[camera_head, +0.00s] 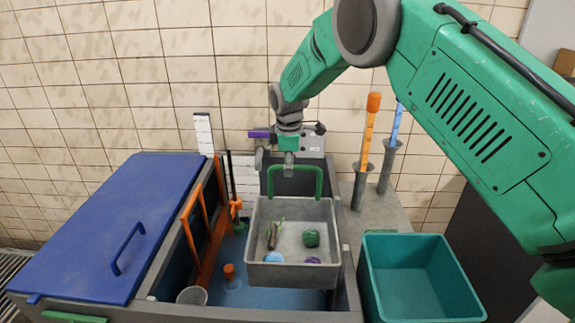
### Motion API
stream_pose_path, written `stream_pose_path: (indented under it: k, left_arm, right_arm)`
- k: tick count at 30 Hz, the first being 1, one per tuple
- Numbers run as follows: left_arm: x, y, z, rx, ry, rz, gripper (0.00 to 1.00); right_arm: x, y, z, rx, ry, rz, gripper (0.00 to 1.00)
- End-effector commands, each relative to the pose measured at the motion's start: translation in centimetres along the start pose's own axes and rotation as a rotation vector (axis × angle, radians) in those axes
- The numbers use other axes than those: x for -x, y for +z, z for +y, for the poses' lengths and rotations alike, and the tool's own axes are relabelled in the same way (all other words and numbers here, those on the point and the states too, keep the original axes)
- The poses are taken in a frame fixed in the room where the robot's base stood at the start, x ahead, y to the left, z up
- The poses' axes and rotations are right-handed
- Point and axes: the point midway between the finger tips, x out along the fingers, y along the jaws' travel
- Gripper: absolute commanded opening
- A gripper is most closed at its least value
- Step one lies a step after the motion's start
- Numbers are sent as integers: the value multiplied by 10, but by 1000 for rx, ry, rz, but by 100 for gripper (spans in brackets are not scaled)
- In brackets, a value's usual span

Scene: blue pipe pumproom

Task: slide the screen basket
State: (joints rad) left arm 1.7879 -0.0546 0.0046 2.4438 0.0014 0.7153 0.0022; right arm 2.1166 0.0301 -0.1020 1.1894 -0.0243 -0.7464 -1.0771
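The screen basket (294,275) is a grey open-topped box in the middle of the head view, with a green handle (319,182) at its far side. It sits level at the top of the tank opening. Inside it lie a brown stick with green bits (273,235), a dark green lump (311,238), a light blue piece (274,257) and a purple piece (312,260). My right gripper (289,172) is at the handle's top bar, with a finger in front of it. It shows edge-on, so its grip is unclear. My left gripper is out of view.
A teal bin (410,270) stands open and empty right of the basket. A blue lid (110,225) covers the tank's left part. Orange rails (197,215) and a small grey cup (192,295) are left of the basket. Orange and blue rods (367,135) stand behind, right.

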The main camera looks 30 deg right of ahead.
Motion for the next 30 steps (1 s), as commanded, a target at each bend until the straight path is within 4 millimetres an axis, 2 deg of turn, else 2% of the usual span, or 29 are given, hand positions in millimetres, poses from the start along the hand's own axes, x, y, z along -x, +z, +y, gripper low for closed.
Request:
stream_pose_path:
  k: [5, 12, 18, 24, 30]
  left_arm:
    - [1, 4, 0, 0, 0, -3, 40]
    - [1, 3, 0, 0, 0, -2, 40]
    - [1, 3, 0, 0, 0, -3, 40]
    - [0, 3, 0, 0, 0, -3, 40]
    - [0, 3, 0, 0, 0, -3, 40]
  right_arm:
    - [18, 0, 1, 0, 2, 1, 34]
    - [69, -3, 2, 0, 2, 1, 34]
    - [102, -4, 2, 2, 0, 0, 34]
    - [116, -5, 2, 2, -1, -1, 34]
    - [117, -5, 2, 1, -2, -1, 34]
